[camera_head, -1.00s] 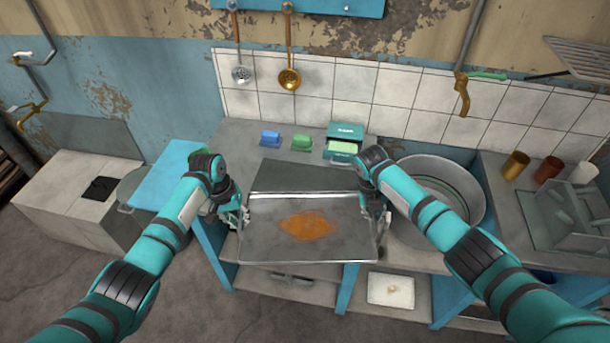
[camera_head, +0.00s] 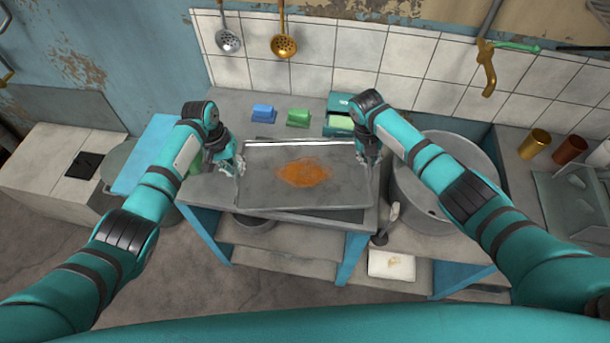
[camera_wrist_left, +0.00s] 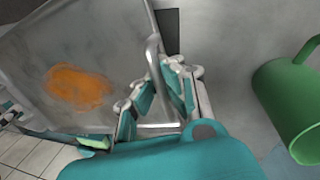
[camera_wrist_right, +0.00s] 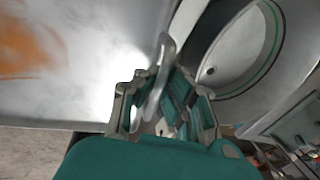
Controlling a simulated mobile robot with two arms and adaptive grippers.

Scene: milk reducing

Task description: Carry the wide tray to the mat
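The wide tray (camera_head: 262,187) is a shallow grey metal tray with an orange stain in its middle. It lies roughly level over the counter, covering most of the dark mat (camera_head: 345,214); a strip of mat shows along its front. Whether the tray touches the mat or hangs just above cannot be told. My left gripper (camera_head: 236,168) is closed around the tray's left handle (camera_wrist_left: 153,62). My right gripper (camera_head: 370,156) is closed around the right handle (camera_wrist_right: 161,82).
A blue block (camera_head: 263,113), a green block (camera_head: 298,117) and a teal box (camera_head: 340,103) stand behind the tray. A large metal pot (camera_head: 420,205) is close on the right. A green mug (camera_wrist_left: 285,100) is near my left gripper. Ladles hang on the wall.

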